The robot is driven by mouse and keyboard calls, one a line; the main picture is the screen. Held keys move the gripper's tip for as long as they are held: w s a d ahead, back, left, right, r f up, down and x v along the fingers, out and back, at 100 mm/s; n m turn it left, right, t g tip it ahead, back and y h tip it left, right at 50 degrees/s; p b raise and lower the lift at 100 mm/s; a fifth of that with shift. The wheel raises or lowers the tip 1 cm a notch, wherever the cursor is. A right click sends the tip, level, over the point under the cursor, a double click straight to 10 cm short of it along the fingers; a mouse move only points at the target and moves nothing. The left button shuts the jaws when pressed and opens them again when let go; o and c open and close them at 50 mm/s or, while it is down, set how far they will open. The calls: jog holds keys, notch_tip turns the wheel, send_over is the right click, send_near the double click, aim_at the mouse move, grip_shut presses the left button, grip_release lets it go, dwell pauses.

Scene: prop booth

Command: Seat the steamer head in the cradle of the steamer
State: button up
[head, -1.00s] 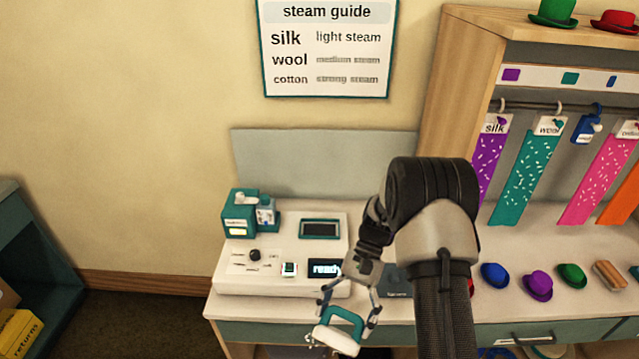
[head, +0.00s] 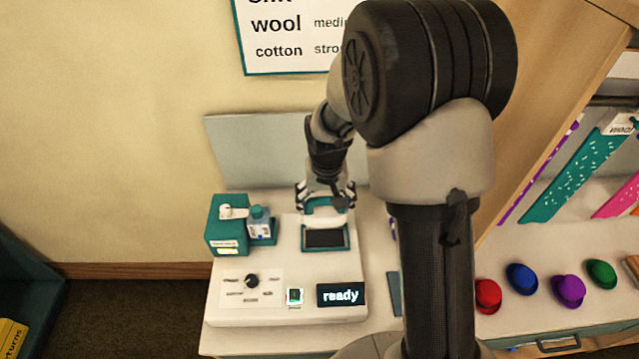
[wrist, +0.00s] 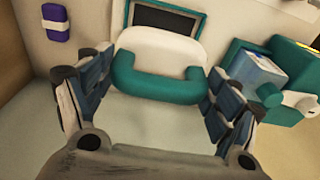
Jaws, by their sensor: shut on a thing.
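The steamer (head: 225,292) is a white unit with a dial, a lit "ready" display and a teal-rimmed dark cradle (head: 325,238) on its top. The steamer head (head: 323,218) has a white body and a teal handle. My gripper (head: 325,205) is shut on the handle, at the cradle's back edge. In the wrist view, the handle (wrist: 160,86) lies between my fingers, and the white body points at the cradle (wrist: 166,17). The cradle's dark inside still shows and looks empty. I cannot tell whether the head touches the steamer.
A teal tank (head: 228,238) and a small blue-labelled bottle (head: 260,225) stand left of the cradle. A grey panel (head: 270,150) rises behind. A purple item (wrist: 56,22) lies beside the steamer in the wrist view. Several small hats, including a red one (head: 487,295), sit at right.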

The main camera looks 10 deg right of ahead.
aim_at(326, 213)
jog(key=shift+s+f+b, duration=0.25)
jog(key=shift+f+b, duration=0.15)
jog(key=shift+f, duration=0.35)
jog(key=shift+w+f+b, duration=0.1)
jog(key=shift+f+b, duration=1.9)
jog(key=shift+f, duration=0.45)
jog(key=shift+f+b, duration=0.55)
jog(key=shift+f, duration=0.2)
jog(key=shift+f, duration=0.2)
jog(key=shift+f+b, duration=0.45)
jog(key=o, duration=1.5)
